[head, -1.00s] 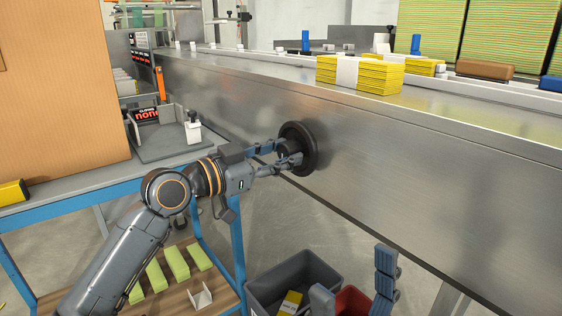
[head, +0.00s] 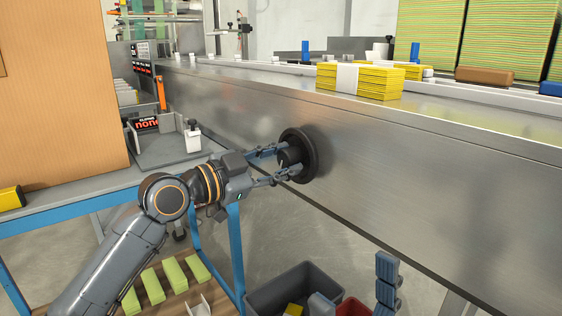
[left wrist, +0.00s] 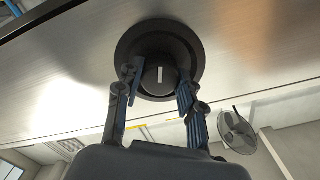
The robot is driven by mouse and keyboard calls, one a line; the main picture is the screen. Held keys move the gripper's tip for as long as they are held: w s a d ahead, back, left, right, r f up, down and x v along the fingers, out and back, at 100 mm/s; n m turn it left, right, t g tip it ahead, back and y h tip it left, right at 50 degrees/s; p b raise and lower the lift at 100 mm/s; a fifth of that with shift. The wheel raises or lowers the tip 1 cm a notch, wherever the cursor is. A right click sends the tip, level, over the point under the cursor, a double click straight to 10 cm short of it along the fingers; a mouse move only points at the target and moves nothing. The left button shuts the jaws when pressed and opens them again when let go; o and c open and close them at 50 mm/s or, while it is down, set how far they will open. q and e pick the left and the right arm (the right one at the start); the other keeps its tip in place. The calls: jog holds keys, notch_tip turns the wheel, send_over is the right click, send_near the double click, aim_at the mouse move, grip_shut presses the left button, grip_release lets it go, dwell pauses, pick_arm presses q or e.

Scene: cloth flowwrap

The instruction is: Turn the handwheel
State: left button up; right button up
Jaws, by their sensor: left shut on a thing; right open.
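The handwheel (head: 309,142) is a black round disc with a raised hub, mounted on the machine's brushed metal side panel. My left gripper (head: 288,162) reaches it from the left, with its blue-grey fingers on opposite sides of the hub. In the left wrist view the handwheel (left wrist: 190,45) fills the top middle, and my left gripper (left wrist: 158,80) is shut on its hub. A white mark on the hub face points nearly upright there. My right gripper (head: 354,278) shows only in part at the bottom of the head view, open, empty and away from the wheel.
A blue-framed table (head: 100,192) stands at left with a cardboard box (head: 65,90). A grey bin (head: 262,296) and a red bin (head: 352,308) stand below the panel. Yellow cloth stacks (head: 372,80) lie on top of the machine.

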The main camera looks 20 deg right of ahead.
pick_arm(q)
jog(key=shift+f, duration=0.15)
jog(key=o, duration=1.2)
jog(key=v, duration=1.2)
